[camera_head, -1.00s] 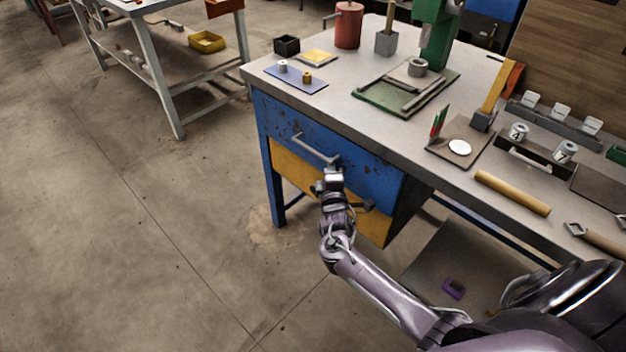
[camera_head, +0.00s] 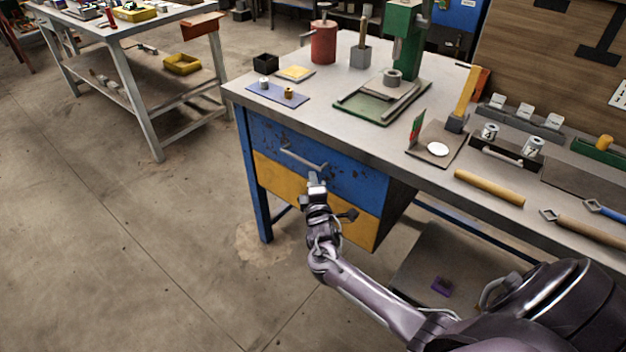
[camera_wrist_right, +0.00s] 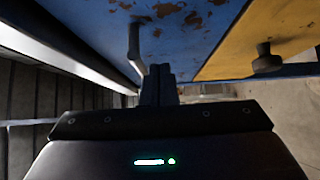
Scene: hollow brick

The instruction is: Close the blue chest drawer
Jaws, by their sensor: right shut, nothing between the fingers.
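The blue drawer front (camera_head: 348,178), with rust-worn paint, is in the bench's chest, above a yellow drawer (camera_head: 277,180). It looks about level with the yellow front; I cannot tell whether a small gap remains. Its grey bar handle (camera_head: 300,158) also shows in the right wrist view (camera_wrist_right: 134,45). My right gripper (camera_head: 316,180) is shut and empty, by the right end of the handle, close to the drawer front. In the right wrist view its fingers (camera_wrist_right: 158,80) point at the blue face; contact cannot be told. My left gripper is not in view.
The yellow drawer has a dark knob (camera_head: 347,215). The bench top (camera_head: 350,140) above overhangs slightly and holds a green press stand (camera_head: 405,45), a red can (camera_head: 323,42) and tools. A second table (camera_head: 120,30) stands at the back left. The floor at left is clear.

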